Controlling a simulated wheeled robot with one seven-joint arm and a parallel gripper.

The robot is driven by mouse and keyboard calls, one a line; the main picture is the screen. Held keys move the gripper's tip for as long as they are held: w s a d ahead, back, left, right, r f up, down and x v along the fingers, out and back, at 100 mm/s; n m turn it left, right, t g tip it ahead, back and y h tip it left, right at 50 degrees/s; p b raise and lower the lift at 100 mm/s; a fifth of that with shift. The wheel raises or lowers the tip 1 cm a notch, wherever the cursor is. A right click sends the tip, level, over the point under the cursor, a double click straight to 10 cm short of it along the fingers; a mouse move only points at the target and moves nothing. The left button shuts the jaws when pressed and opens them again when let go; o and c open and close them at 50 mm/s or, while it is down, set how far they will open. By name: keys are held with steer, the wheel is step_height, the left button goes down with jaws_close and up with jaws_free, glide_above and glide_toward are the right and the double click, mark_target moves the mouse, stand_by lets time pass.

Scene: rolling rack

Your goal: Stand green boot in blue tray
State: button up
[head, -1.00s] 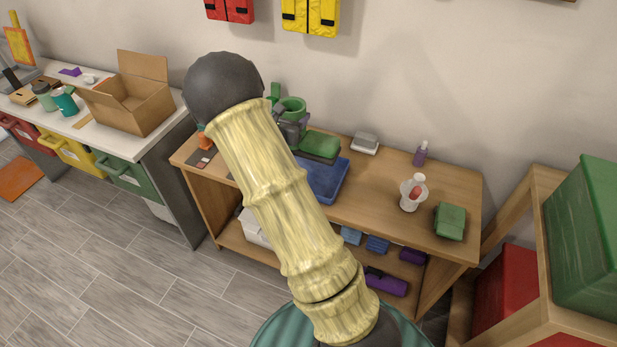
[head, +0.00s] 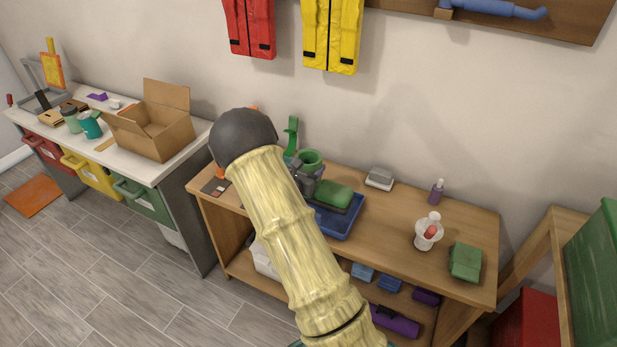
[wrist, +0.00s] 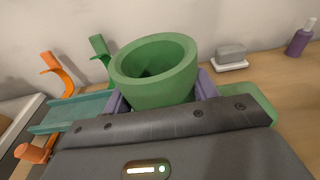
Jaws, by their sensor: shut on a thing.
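The green boot (head: 333,194) is upright, with its round open cuff on top and its toe towards the right. My gripper (head: 303,176) is shut on the boot's shaft just below the cuff. In the wrist view the cuff (wrist: 155,68) sits between the purple fingers of my gripper (wrist: 160,92). The blue tray (head: 345,229) lies on the wooden bench, under and around the boot's foot. My arm hides the tray's left part. I cannot tell whether the sole touches the tray floor.
On the bench (head: 385,250) stand a grey block on a white dish (head: 380,179), a purple bottle (head: 437,191), a white holder with a red item (head: 429,232) and a green bundle (head: 465,262). Orange (wrist: 57,70) and green (wrist: 102,58) hooked pieces stand left of the boot.

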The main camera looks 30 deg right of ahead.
steer(key=shift+f, duration=1.8)
steer(key=shift+f, duration=0.15)
steer(key=o, duration=1.7)
steer(key=v, duration=1.2)
steer(key=shift+s+d, duration=0.1)
